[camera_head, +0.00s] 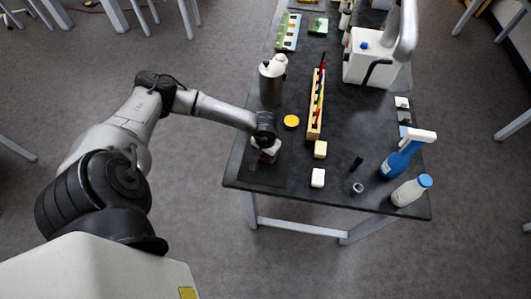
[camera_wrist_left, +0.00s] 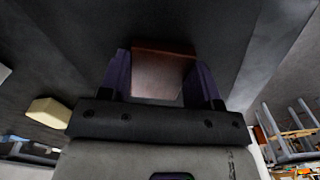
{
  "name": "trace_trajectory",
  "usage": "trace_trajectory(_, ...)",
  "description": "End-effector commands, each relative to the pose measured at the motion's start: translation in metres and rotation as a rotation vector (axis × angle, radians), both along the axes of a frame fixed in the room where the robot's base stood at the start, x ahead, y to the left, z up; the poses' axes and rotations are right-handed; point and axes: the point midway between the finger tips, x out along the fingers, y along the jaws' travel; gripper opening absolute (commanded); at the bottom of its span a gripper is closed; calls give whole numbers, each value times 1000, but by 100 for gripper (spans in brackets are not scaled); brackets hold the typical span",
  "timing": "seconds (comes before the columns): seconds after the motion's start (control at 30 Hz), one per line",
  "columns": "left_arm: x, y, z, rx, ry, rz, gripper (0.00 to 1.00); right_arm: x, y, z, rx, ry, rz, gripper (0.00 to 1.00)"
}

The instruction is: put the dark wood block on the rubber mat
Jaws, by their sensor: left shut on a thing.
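My left gripper (camera_head: 264,158) is low over the front left corner of the black table. In the left wrist view its two fingers (camera_wrist_left: 163,80) are shut on the dark wood block (camera_wrist_left: 163,72), which is reddish brown. In the head view the block is mostly hidden by the gripper. A dark flat patch that looks like the rubber mat (camera_head: 266,180) lies under and just in front of the gripper. I cannot tell whether the block touches it. My right gripper is not in view.
A cream block (camera_head: 320,149) and a white block (camera_head: 318,178) stand right of the gripper. A yellow disc (camera_head: 291,121), a metal canister (camera_head: 271,84) and a wooden rack (camera_head: 316,105) are behind. A blue spray bottle (camera_head: 398,160) and white bottle (camera_head: 411,190) stand at right.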

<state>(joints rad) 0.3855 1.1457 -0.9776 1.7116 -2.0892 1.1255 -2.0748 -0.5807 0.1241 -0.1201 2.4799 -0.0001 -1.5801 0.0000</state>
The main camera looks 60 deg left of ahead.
Motion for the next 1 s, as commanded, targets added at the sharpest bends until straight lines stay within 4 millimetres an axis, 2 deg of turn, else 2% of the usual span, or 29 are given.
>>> trace_trajectory(0.07,0,0,-4,0,0,0,34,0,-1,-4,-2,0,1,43)
trace_trajectory(0.1,0,0,-2,0,0,0,61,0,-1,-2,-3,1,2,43)
trace_trajectory(0.33,0,0,-2,0,0,0,83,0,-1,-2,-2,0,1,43)
trace_trajectory(0.57,0,0,-1,0,0,0,83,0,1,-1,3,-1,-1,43)
trace_trajectory(0.7,0,0,6,0,-1,0,83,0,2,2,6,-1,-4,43)
trace_trajectory(0.87,0,1,31,1,-3,-1,83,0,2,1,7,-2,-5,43)
trace_trajectory(1.0,1,1,59,2,-3,-1,83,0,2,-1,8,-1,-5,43)
